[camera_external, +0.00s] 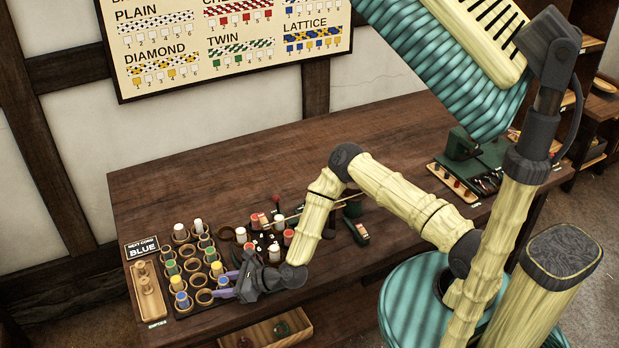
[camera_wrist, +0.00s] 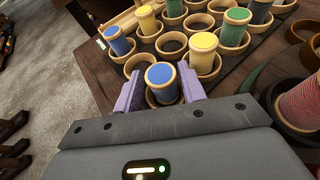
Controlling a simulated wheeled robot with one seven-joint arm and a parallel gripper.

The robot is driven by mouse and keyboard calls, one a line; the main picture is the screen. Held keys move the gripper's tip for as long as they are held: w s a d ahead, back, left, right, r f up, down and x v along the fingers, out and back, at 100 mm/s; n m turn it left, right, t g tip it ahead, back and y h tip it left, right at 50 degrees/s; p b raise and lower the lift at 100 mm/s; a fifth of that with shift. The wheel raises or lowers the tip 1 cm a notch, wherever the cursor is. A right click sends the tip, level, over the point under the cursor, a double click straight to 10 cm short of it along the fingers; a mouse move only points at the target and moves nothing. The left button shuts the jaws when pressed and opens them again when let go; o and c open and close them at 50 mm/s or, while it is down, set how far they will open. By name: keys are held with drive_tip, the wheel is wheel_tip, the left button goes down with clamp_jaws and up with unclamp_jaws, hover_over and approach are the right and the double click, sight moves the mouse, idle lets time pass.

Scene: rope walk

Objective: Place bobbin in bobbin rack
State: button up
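A blue bobbin (camera_wrist: 160,76) stands between the two purple fingers of my gripper (camera_wrist: 161,86) in the wrist view. The bobbin rack (camera_external: 196,281) is a dark board with rows of wooden rings on the left of the bench. Some rings hold blue, yellow, green or white bobbins, and others are empty. In the external view my gripper (camera_external: 226,285) is low at the rack's right front edge.
Red, black and white bobbins (camera_external: 288,237) stand right of the rack, close to my forearm. A wooden tray (camera_external: 148,290) and a "NEXT CORD BLUE" sign (camera_external: 142,248) are at the left. An open wooden drawer (camera_external: 266,333) is below. The back of the bench (camera_external: 290,150) is clear.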

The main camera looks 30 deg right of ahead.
drive_tip(key=shift+w+d+r, duration=0.1)
drive_tip(key=shift+w+d, duration=0.05)
drive_tip(key=shift+w, duration=0.1)
drive_tip(key=shift+r+p, duration=0.75)
drive_tip(key=shift+p, duration=0.1)
drive_tip(key=v, duration=0.4)
drive_tip(key=b+v, duration=0.1)
drive_tip(key=v, duration=0.3)
drive_tip(key=b+v, duration=0.1)
drive_tip(key=v, duration=0.2)
drive_tip(key=shift+s+d+f, duration=0.15)
drive_tip(key=shift+s+d, duration=0.15)
drive_tip(key=shift+s, duration=0.15)
